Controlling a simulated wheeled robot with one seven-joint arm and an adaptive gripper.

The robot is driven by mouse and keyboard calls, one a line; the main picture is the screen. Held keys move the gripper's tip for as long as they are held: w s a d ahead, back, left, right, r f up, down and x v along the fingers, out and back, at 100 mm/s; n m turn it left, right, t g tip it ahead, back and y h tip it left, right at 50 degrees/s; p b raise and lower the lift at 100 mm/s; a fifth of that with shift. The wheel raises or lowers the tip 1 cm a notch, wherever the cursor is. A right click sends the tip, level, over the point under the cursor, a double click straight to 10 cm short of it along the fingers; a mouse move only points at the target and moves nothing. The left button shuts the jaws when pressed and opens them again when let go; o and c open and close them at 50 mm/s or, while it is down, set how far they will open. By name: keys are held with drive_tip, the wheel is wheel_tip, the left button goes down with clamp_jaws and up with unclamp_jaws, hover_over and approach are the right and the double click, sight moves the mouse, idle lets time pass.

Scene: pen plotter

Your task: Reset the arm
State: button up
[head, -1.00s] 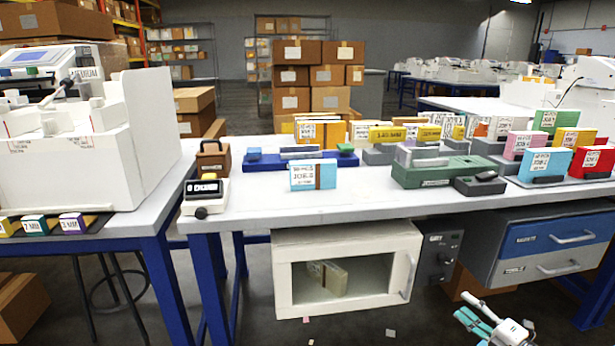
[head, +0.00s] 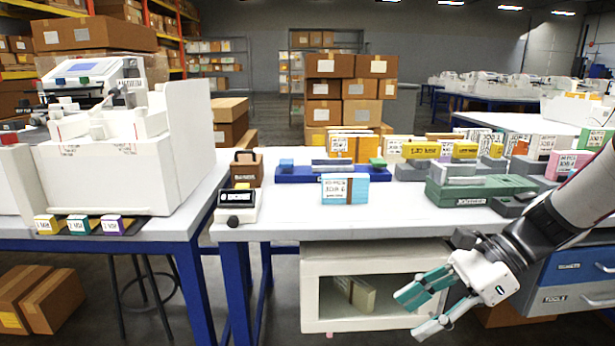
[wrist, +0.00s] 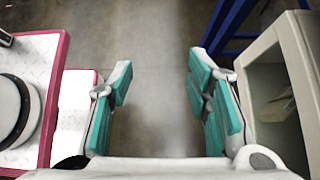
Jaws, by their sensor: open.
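My gripper (head: 420,306) is in the lower right of the head view, in front of the white cabinet (head: 312,284) under the table. Its teal-padded fingers are spread apart and empty. In the wrist view my gripper (wrist: 160,98) shows a wide gap between the fingers, with only grey floor behind it. My arm (head: 570,215) comes in from the right edge of the head view, in front of the table's right part.
The white table (head: 285,222) bears a blue and white box (head: 345,188), a green device (head: 475,193) and several coloured boxes. A large white machine (head: 110,170) stands on the left table. The cabinet's side (wrist: 293,75) is close to my right finger.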

drive_tip(key=s+a+r+n+g+h, duration=0.1)
drive_tip(key=s+a+r+n+h, duration=0.15)
drive_tip(key=s+n, duration=0.35)
drive_tip(key=s+a+r+n+g+h, duration=0.1)
drive_tip(key=s+r+n+h, duration=0.15)
drive_tip(key=s, duration=0.45)
drive_tip(key=s+d+n+t+h, duration=0.2)
drive_tip(key=s+d+n+h, duration=0.3)
drive_tip(key=s+n, duration=0.6)
wheel_tip(320, 180, up, 32)
drive_tip(key=m+t+p, duration=0.1)
drive_tip(key=t+p, duration=0.3)
drive_tip(key=p, duration=2.6)
drive_tip(key=shift+s, duration=0.2)
drive_tip(key=shift+f, duration=0.1)
